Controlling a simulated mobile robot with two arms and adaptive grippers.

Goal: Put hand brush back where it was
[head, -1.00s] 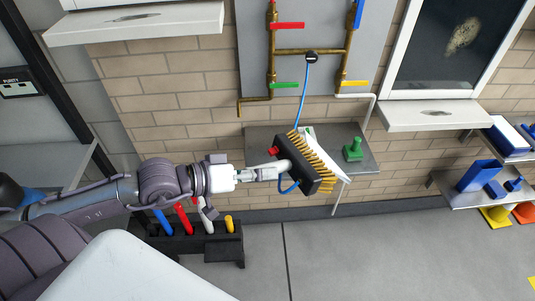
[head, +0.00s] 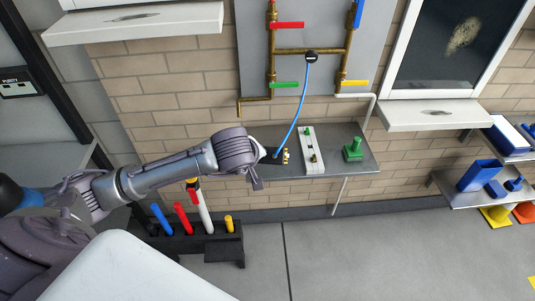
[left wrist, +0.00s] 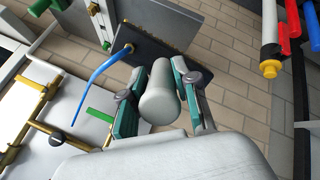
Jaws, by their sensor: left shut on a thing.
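The hand brush has a dark block with yellow bristles. In the head view my forearm hides most of it; only a bit of the block and the bristles (head: 286,156) show over the left part of the grey wall shelf (head: 336,165). In the left wrist view its pale round handle (left wrist: 160,98) stands between the fingers of my left gripper (left wrist: 160,105), which is shut on it. The dark block (left wrist: 150,48) lies beyond the handle. Whether the brush touches the shelf cannot be told. My right gripper is not in view.
A white strip with green knobs (head: 313,155) and a green piece (head: 353,150) stand on the shelf. A blue hose (head: 293,125) hangs down to the brush's area. A black rack (head: 215,248) with coloured handles stands below. Brass pipes (head: 272,60) run above.

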